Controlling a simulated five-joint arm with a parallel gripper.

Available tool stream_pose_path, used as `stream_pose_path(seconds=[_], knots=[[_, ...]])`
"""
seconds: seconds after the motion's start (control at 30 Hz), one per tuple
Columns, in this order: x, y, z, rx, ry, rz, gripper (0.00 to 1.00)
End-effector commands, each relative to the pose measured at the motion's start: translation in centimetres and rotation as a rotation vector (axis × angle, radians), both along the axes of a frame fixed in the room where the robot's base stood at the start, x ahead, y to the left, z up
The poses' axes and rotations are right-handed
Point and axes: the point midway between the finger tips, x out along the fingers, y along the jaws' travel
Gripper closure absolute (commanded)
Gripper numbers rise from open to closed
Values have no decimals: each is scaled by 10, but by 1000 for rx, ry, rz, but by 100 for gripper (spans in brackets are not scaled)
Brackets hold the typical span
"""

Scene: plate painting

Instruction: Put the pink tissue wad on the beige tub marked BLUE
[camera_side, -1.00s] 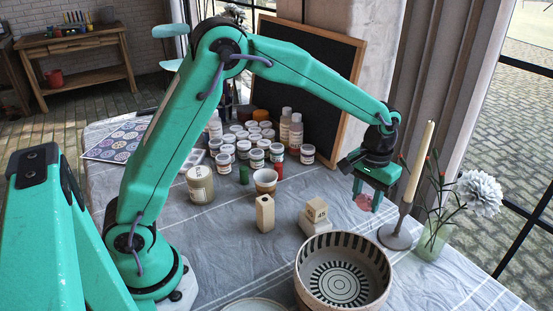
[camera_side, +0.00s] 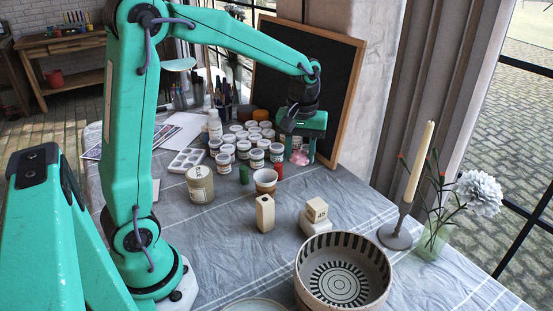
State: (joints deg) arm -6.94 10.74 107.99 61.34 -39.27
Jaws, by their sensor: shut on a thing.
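My gripper (camera_side: 300,155) is shut on the pink tissue wad (camera_side: 299,158), which shows between its two green fingers. It hangs in front of the dark board, by the right end of the group of paint jars. Whether the wad touches anything below cannot be told. A beige tub (camera_side: 200,186) with a pale lid and small lettering stands on the cloth, left of and nearer than my gripper. Its lettering is too small to read, so I cannot confirm that it says BLUE.
Many white-lidded paint jars (camera_side: 242,145) crowd left of my gripper. A cup (camera_side: 265,181), a wooden block (camera_side: 265,213) and a numbered block (camera_side: 316,209) stand nearer. A striped bowl (camera_side: 343,248) is in front. A candlestick (camera_side: 396,237) and flower vase (camera_side: 432,240) stand right.

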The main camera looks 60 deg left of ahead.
Motion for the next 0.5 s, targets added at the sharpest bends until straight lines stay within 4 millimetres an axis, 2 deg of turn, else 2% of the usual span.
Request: stream_pose_path(seconds=[0.03, 0.2, 0.5], knots=[[-12, 13, 6, 1, -2, 63, 83], [-50, 46, 18, 0, -3, 259, 83], [-119, 83, 31, 0, -1, 585, 83]])
